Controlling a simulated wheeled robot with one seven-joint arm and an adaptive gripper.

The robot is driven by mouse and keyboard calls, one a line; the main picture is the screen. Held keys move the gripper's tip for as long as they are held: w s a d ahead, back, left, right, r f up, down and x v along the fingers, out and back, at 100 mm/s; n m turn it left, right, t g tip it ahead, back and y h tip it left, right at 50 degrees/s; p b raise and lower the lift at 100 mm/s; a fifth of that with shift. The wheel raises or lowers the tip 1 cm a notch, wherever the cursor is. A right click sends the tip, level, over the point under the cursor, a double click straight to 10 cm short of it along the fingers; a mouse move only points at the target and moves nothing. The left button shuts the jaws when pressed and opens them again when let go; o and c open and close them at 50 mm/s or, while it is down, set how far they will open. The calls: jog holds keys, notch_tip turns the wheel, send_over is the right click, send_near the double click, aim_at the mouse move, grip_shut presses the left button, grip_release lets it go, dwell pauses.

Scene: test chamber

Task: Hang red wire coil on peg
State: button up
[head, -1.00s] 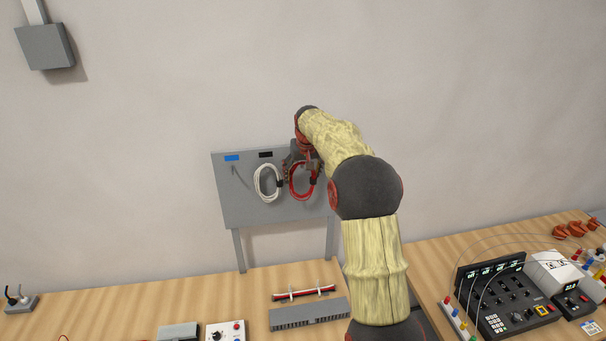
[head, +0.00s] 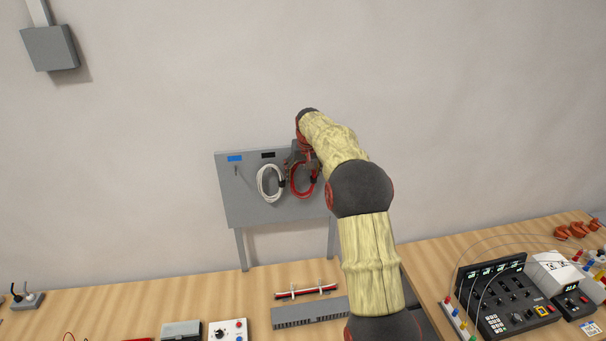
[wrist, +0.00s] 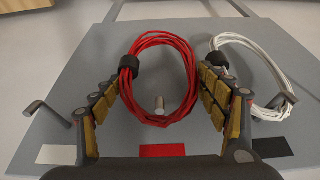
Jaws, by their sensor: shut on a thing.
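The red wire coil (wrist: 191,70) is between the fingers of my gripper (wrist: 162,100) in the wrist view, with a black tie on its left side. My gripper is shut on it. A metal peg (wrist: 160,104) above the red label (wrist: 162,151) shows inside the coil's loop; how far it reaches through the loop I cannot tell. In the head view the red coil (head: 294,183) hangs upright in front of the grey board (head: 245,205), partly hidden by my arm. My gripper (head: 298,160) is at the coil's top there.
A white coil (head: 262,190) hangs on the board beside the red one, close to my gripper. A bare hook (wrist: 50,112) stands by the white label (wrist: 55,154). The bench below holds a grey slotted duct (head: 310,312) and control boxes (head: 505,300).

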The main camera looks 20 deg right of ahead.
dwell(0.3)
jog(key=o, duration=1.2)
jog(key=shift+o, duration=0.8)
jog(key=v, duration=1.2)
